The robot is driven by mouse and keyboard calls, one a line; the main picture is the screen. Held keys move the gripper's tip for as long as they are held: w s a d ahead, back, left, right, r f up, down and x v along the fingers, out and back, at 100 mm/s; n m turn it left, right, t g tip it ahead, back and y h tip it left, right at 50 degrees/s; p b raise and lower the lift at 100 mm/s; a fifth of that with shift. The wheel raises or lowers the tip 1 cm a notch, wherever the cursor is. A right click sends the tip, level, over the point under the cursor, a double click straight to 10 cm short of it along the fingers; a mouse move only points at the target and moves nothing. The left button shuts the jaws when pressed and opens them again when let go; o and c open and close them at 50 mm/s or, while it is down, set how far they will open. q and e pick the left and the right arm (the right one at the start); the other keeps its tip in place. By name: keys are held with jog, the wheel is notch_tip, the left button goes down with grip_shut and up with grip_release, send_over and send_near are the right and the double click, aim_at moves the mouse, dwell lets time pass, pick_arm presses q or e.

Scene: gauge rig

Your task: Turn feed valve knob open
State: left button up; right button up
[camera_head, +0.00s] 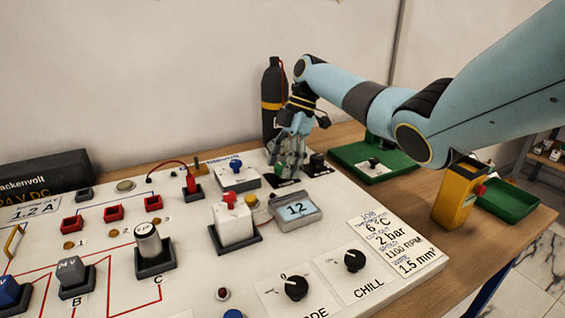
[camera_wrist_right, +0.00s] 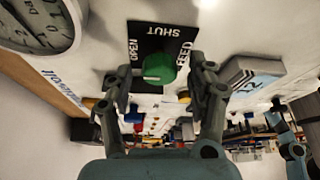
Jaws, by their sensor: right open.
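The feed valve knob (camera_wrist_right: 158,68) is green and round, on a black plate marked OPEN, SHUT and FEED, seen in the right wrist view. My right gripper (camera_wrist_right: 162,80) is open, with one finger on each side of the knob and visible gaps between. I cannot tell how deep the fingertips reach. The plate (camera_head: 283,182) shows in part below the fingers.
A round dial gauge (camera_wrist_right: 38,22) is near the knob. A grey display (camera_head: 297,211) reading 12 and a white block with a red top (camera_head: 234,225) stand in front. A black bottle (camera_head: 272,95) is behind. Black MODE (camera_head: 296,287) and CHILL (camera_head: 355,260) knobs are nearer.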

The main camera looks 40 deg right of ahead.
jog(key=v, duration=1.2)
jog(key=shift+f, duration=0.1)
